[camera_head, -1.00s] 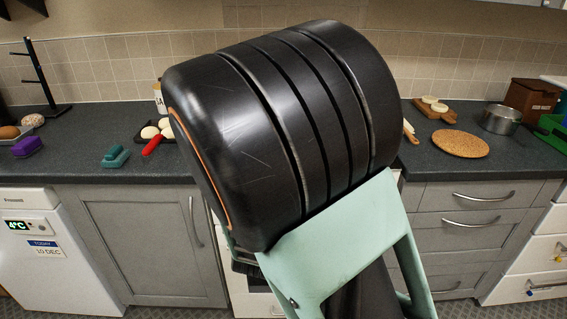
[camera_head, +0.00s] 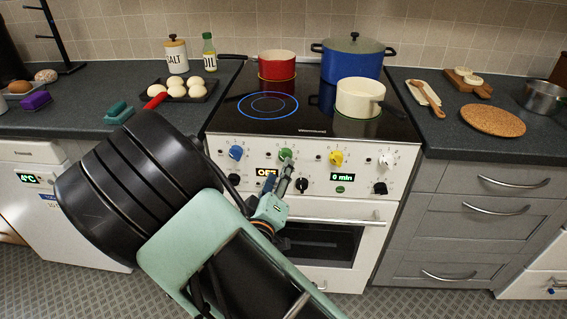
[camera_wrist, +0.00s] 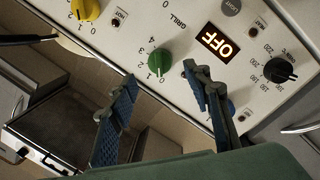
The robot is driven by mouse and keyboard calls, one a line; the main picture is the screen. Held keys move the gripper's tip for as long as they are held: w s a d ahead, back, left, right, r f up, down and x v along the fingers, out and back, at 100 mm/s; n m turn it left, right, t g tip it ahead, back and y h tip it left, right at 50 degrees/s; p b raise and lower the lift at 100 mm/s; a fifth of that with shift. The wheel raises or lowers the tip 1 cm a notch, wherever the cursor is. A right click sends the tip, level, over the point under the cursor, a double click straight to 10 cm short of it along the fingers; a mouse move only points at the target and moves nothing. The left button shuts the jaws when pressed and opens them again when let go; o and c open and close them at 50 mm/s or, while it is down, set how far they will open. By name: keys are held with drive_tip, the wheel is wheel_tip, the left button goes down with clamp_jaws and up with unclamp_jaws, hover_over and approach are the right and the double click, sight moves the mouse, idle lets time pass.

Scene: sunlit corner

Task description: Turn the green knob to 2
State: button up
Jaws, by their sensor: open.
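The green knob (camera_head: 285,155) is on the white front panel of the cooker (camera_head: 225,150), between a blue and a yellow knob. It also shows in the wrist view (camera_wrist: 159,62), with small printed numbers around it. I cannot read for sure which number it points to. My gripper (camera_head: 287,172) is open, just in front of and below the green knob in the head view. In the wrist view, its two fingertips (camera_wrist: 160,74) are apart, one on each side of the knob. I see no clear contact.
The blue knob (camera_head: 236,153), yellow knob (camera_head: 336,158) and white knob (camera_head: 386,160) flank it. An orange display (camera_head: 266,173) reads OFF. Black knobs sit lower on the panel. A red pot (camera_head: 277,66), a blue pot (camera_head: 352,62) and a cream pan (camera_head: 359,98) stand on the hob.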

sight(285, 157)
drive_tip(key=shift+w+d, duration=0.25)
drive_tip(key=shift+w, duration=1.1)
drive_tip(key=shift+w+d, duration=0.2)
drive_tip(key=shift+w, duration=1.1)
drive_tip(key=c, duration=1.2)
